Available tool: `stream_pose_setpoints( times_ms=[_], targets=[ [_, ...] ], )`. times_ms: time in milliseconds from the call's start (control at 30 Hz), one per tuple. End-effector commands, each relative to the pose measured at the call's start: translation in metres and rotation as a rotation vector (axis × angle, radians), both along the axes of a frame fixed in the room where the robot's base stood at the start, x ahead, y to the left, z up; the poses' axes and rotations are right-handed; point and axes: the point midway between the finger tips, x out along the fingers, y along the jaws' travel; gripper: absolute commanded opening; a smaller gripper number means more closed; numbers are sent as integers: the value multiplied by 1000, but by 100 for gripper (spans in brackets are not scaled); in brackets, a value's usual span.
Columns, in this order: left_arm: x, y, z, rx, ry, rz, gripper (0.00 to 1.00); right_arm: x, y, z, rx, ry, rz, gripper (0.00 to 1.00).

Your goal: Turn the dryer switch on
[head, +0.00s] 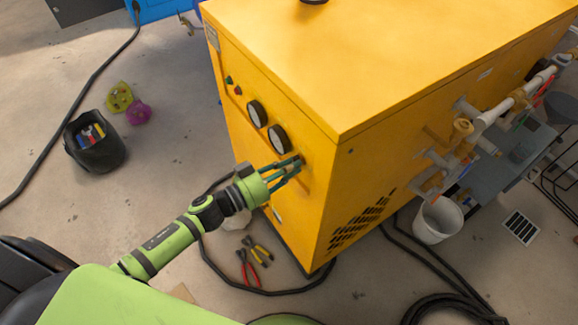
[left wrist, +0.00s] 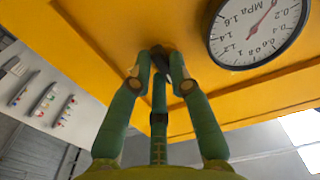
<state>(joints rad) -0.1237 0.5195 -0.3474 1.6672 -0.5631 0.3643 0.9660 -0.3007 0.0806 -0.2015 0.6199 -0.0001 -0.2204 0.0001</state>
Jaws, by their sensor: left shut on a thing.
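The dryer is a large yellow box (head: 310,70) with gauges and small buttons on its left face. My left gripper (head: 296,163) is at that face, just below and right of the lower gauge (head: 278,139). In the left wrist view my left gripper (left wrist: 160,72) has its fingers closed around a small dark switch (left wrist: 162,60) on the yellow panel. The fingers hide most of the switch, so I cannot tell its position. A gauge marked MPa (left wrist: 258,30) is close to the right of the fingers. My right gripper is not in view.
Pipes and valves (head: 490,120) run along the dryer's right side above a white bucket (head: 438,218). A black bucket (head: 95,145) with tools stands at left. Pliers (head: 250,262) and black hoses lie on the floor near the dryer. Floor at left is mostly clear.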

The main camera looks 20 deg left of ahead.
Motion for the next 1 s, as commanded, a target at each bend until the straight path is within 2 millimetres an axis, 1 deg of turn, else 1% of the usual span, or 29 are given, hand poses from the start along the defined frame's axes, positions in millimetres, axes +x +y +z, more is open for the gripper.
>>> stream_pose_setpoints(
  times_ms=[167, 367, 1000],
  targets=[
    [0, 0, 0, 41, -32, 0, 0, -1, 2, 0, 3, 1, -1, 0],
    [0, 1, -1, 144, -112, 0, 0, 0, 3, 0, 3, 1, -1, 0],
    [2, 2, -3, 618, -482, 0, 0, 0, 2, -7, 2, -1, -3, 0]
  ],
)
